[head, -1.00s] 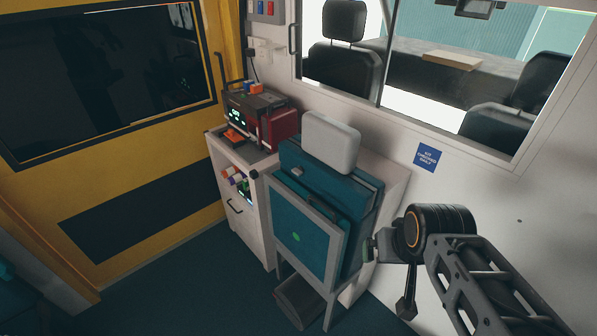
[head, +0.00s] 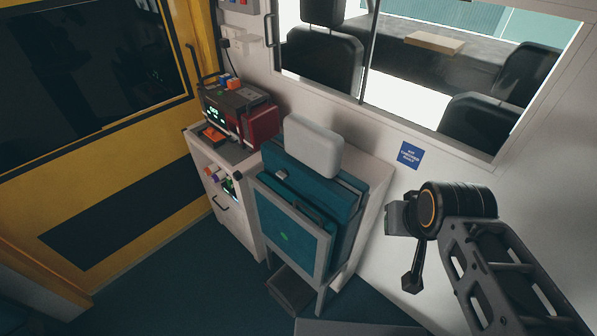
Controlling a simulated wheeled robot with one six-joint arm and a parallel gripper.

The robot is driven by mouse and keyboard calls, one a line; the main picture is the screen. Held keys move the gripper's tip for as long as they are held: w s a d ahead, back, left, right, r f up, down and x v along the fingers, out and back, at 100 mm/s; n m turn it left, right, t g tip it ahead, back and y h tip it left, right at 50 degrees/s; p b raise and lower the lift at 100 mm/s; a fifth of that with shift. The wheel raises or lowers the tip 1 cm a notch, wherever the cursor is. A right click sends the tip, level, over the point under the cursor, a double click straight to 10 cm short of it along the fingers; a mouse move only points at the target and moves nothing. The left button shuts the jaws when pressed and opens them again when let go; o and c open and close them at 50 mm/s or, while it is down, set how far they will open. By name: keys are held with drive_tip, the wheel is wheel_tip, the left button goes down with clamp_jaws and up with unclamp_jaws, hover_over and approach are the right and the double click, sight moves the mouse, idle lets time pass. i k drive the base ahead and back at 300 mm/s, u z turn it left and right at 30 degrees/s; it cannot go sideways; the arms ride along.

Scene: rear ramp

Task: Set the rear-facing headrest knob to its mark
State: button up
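A folded teal seat (head: 262,215) with a grey frame stands against the white wall in the middle of the head view. Its pale grey headrest (head: 313,146) sits upright on top. I cannot make out a headrest knob or its mark; a small grey piece (head: 282,176) shows on the seat's top, too small to identify. My gripper end (head: 396,221) is right of the seat, seen from behind and apart from it in the picture. Its fingers cannot be made out, and no held object shows.
A white cabinet (head: 227,215) with a red and grey medical device (head: 240,112) stands left of the seat. A window (head: 400,95) is behind, above a blue wall sign (head: 410,155). A yellow door (head: 150,215) is at left. Dark floor (head: 195,290) is clear in front.

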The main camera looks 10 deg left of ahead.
sight(282, 174)
drive_tip(key=z, duration=3.25)
drive_tip(key=k, duration=2.45)
drive_tip(key=u, duration=2.05)
drive_tip(key=i, duration=0.55)
drive_tip(key=z, duration=2.5)
drive_tip(key=i, duration=0.6)
drive_tip(key=u, duration=0.05)
